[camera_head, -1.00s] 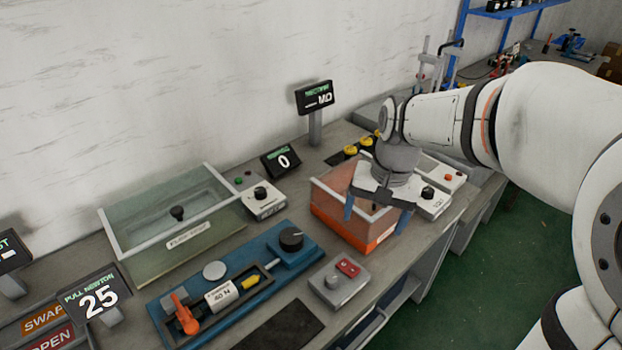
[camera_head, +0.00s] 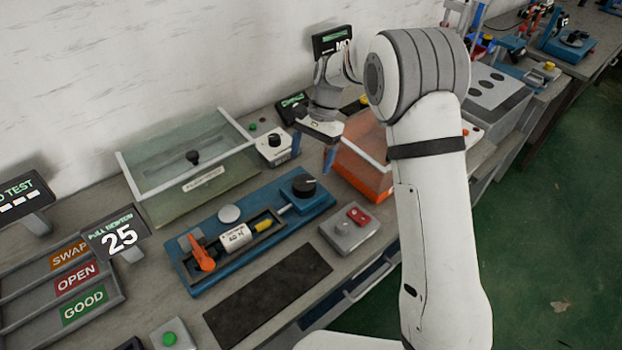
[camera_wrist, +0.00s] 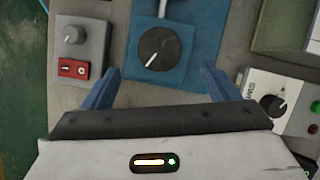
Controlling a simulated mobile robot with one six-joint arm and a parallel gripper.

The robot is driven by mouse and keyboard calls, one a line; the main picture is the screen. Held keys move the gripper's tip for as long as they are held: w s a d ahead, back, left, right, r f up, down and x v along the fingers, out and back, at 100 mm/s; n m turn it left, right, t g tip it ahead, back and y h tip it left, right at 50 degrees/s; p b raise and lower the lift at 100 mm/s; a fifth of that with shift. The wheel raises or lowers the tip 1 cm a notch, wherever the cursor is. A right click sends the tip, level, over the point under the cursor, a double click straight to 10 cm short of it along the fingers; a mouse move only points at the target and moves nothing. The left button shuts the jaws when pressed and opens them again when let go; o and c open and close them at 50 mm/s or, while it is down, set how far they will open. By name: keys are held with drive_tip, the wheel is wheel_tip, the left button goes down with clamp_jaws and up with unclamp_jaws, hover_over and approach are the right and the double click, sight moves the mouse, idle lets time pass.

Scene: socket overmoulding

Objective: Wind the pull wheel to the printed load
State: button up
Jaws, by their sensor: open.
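The pull wheel is a black round knob (camera_head: 304,185) with a white pointer line, on the right end of a blue fixture (camera_head: 200,283). In the wrist view the knob (camera_wrist: 154,52) lies ahead of and between my blue fingers. My gripper (camera_head: 313,155) is open and empty, above and behind the knob in the head view. The fixture holds a white load label (camera_head: 236,236) that seems to read 40 N, a yellow plug piece (camera_head: 263,226) and an orange lever (camera_head: 202,256). The pull newton display (camera_head: 118,234) reads 25.
A grey box with a red switch (camera_head: 359,216) stands right of the fixture. A clear-lidded box (camera_head: 190,208), a white knob box (camera_head: 272,147) and an orange bin (camera_head: 360,184) stand near my gripper. A dark mat (camera_head: 268,296) lies clear in front.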

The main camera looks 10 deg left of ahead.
sight(305, 182)
drive_tip(key=x, duration=0.7)
drive_tip(key=shift+f+p, duration=0.1)
drive_tip(key=shift+p, duration=0.25)
